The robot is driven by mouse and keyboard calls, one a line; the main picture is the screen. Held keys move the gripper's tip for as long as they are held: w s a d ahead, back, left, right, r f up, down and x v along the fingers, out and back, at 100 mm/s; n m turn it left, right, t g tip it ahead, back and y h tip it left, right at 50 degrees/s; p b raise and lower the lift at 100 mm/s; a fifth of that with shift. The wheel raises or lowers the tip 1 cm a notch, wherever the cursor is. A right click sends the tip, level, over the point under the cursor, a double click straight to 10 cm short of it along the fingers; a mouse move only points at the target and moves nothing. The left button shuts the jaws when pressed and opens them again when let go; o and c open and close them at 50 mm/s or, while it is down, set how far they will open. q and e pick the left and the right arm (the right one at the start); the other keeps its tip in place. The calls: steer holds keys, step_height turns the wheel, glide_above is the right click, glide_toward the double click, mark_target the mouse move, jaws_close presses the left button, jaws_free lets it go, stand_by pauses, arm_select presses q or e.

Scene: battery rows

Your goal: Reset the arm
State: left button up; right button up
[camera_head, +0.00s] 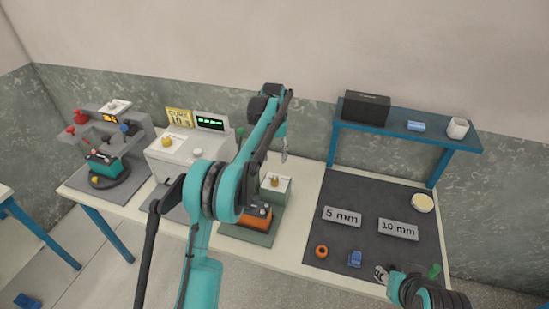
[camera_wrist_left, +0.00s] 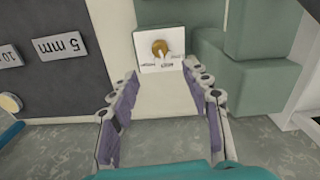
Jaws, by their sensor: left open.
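My left arm reaches up from the bottom of the head view, and its gripper (camera_head: 285,150) hangs above the back of the bench. In the left wrist view the left gripper (camera_wrist_left: 161,75) has its two fingers spread wide with nothing between them. Beyond the fingertips is a white plate with a brass knob (camera_wrist_left: 160,47), apart from the fingers as far as I can tell. My right arm enters at the bottom right, by the front edge of the dark mat. Its gripper (camera_head: 381,274) is small there, and its jaws cannot be judged.
The dark mat (camera_head: 340,185) carries "5 mm" (camera_head: 342,216) and "10 mm" (camera_head: 398,229) labels, an orange ring (camera_head: 321,252) and a blue piece (camera_head: 355,259). A blue shelf (camera_head: 390,126) stands behind it. Machines (camera_head: 185,150) fill the left bench; an orange block (camera_head: 258,215) sits mid-bench.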

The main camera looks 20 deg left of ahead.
arm_select(q)
steer(key=shift+s, duration=0.1)
steer(key=s+d+r+t+b, duration=0.15)
steer(key=s+r, duration=0.25)
steer(key=s, duration=0.5)
steer(key=s+d+r+t+b, duration=0.1)
steer(key=s+r+t+b, duration=0.1)
steer(key=s+r, duration=0.5)
steer(key=s+f+t+b, duration=0.1)
steer(key=s+f+t, duration=0.1)
steer(key=s+f, duration=0.4)
steer(key=s+f+t+b, duration=0.1)
steer(key=s+f, duration=0.5)
steer(key=s, duration=0.9)
steer(key=shift+d+f+m+t, duration=0.15)
steer(key=shift+d+m+t, duration=0.2)
steer(key=shift+d+m, duration=0.05)
